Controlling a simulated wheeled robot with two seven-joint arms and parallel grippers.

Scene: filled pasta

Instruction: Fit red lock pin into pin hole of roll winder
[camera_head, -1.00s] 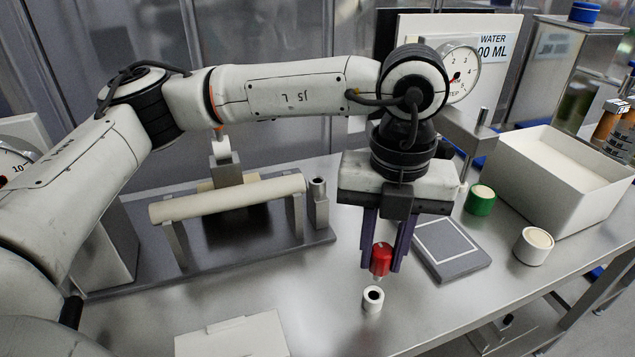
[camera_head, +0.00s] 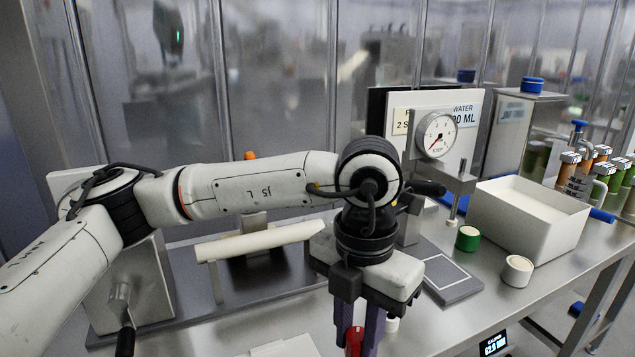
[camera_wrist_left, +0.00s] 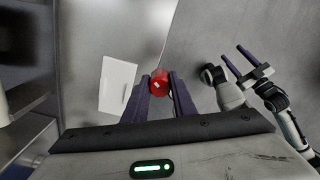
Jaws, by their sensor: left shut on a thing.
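My left gripper (camera_head: 360,325) is shut on the red lock pin (camera_head: 355,340), low in the head view, where the frame edge cuts the pin off. In the left wrist view the pin's red head (camera_wrist_left: 158,82) sits between the two purple fingers. The roll winder's cream roll (camera_head: 258,241) lies behind and left of the gripper, on a grey base. The winder's right end is behind my gripper, and I cannot see the pin hole. My right gripper (camera_wrist_left: 232,53) shows at the right of the left wrist view, fingers apart and empty.
A small white ring holder (camera_head: 392,324) is partly behind the left gripper. A grey square pad (camera_head: 455,290), a green-sided cup (camera_head: 467,239), a white cup (camera_head: 517,271) and a white bin (camera_head: 480,215) stand to the right. A dial gauge (camera_head: 436,136) rises behind.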

